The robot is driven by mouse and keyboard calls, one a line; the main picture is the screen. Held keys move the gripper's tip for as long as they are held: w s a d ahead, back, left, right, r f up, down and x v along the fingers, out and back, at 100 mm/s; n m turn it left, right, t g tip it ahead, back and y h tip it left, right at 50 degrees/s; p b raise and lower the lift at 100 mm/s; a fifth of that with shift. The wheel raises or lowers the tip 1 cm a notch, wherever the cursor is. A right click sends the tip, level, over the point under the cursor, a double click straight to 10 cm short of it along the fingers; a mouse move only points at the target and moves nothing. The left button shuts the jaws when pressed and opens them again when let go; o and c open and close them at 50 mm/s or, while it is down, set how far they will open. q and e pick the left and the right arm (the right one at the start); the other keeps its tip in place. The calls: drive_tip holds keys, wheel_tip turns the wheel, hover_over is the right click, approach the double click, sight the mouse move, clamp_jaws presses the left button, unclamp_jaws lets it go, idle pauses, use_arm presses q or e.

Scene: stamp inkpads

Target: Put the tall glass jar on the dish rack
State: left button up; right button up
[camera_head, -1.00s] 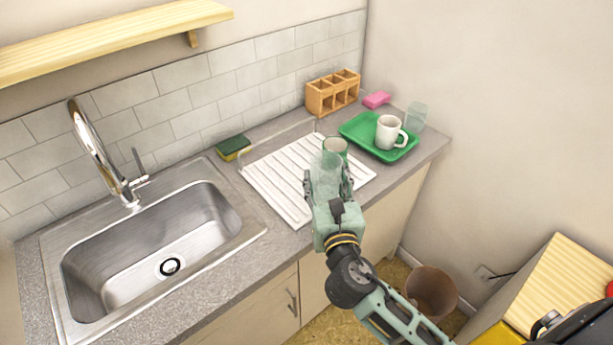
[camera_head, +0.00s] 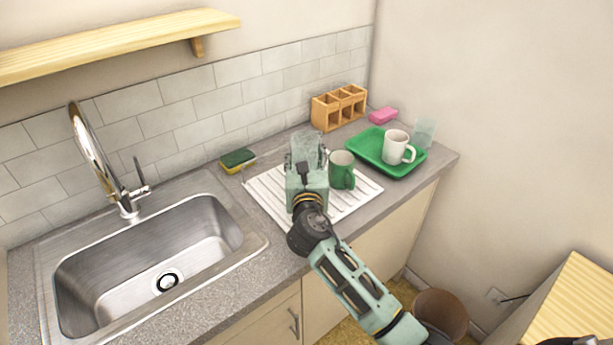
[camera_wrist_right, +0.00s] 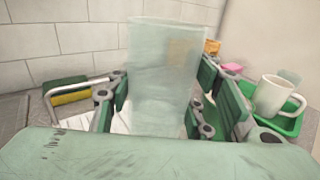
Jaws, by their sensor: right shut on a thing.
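My right gripper (camera_head: 306,165) is shut on the tall glass jar (camera_head: 308,147), a clear pale cylinder. The jar stands upright between the fingers and fills the middle of the right wrist view (camera_wrist_right: 165,75). The white ribbed dish rack (camera_head: 262,190) lies on the counter below and around the gripper. My gripper hides part of the rack, and whether the jar's base touches it cannot be told. My left gripper is not in view.
A green mug (camera_head: 342,172) stands on the rack just right of my gripper. A green tray (camera_head: 368,146) with a white mug (camera_head: 396,148) is farther right, with another glass (camera_head: 425,130) behind. A sponge (camera_head: 238,159) and wooden organizer (camera_head: 338,108) are behind; the sink (camera_head: 150,260) is left.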

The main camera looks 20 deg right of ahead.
drive_tip(key=shift+f+b, duration=0.45)
drive_tip(key=shift+f, duration=1.85)
drive_tip(key=o, duration=1.6)
drive_tip(key=shift+f, duration=0.15)
drive_tip(key=shift+c, duration=0.2)
drive_tip(key=v, duration=1.2)
drive_tip(key=shift+s+r, duration=0.1)
drive_tip(key=shift+r, duration=0.1)
drive_tip(key=shift+f, duration=0.1)
